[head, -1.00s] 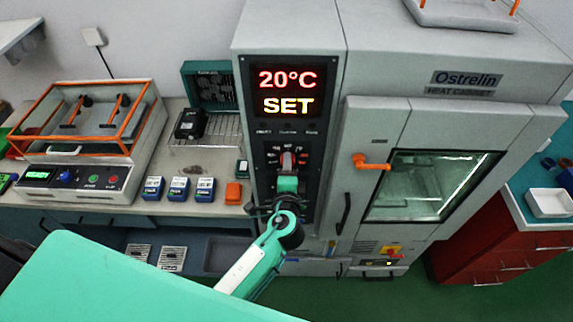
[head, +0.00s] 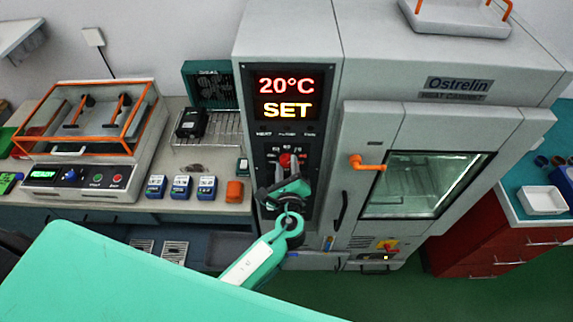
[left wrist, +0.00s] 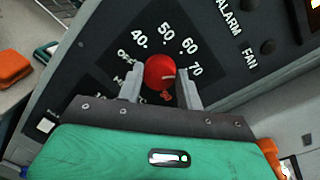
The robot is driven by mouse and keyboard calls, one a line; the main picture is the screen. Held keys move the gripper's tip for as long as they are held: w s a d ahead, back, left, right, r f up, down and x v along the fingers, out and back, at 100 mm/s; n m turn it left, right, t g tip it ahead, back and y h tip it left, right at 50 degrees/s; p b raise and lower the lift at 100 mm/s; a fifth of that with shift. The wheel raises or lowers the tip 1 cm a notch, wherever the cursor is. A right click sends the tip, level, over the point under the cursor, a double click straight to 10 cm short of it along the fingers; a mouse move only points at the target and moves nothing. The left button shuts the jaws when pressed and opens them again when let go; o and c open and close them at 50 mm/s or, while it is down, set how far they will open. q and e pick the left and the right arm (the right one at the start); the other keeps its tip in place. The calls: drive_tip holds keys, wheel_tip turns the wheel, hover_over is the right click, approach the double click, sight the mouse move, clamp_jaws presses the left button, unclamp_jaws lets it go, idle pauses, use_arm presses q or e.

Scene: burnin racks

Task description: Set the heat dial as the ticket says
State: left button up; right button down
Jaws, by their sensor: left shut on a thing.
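The red heat dial (head: 285,159) is on the dark control panel (head: 308,140) of the heat cabinet. In the left wrist view the dial (left wrist: 160,70) sits between the fingers of my left gripper (left wrist: 160,82), which is shut on it. A white mark on the dial points right, roughly toward the 70. The scale around it reads 40, 50, 60 and 70. In the head view my left gripper (head: 286,172) is tilted over the dial. The cabinet display (head: 286,97) reads 20°C SET. I see no readable ticket. My right gripper is not in view.
The cabinet's windowed door (head: 420,185) is closed, with an orange handle (head: 366,162). A bench (head: 215,203) at left holds an orange-framed machine (head: 85,150) and several small blue devices. A red drawer unit (head: 480,230) stands at right.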

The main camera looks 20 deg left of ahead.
use_arm(q)
drive_tip(key=shift+m, duration=0.5)
drive_tip(key=shift+f, duration=0.1)
drive_tip(key=o, duration=1)
drive_tip(key=shift+b+v, duration=2.8)
drive_tip(key=shift+v, duration=4.1)
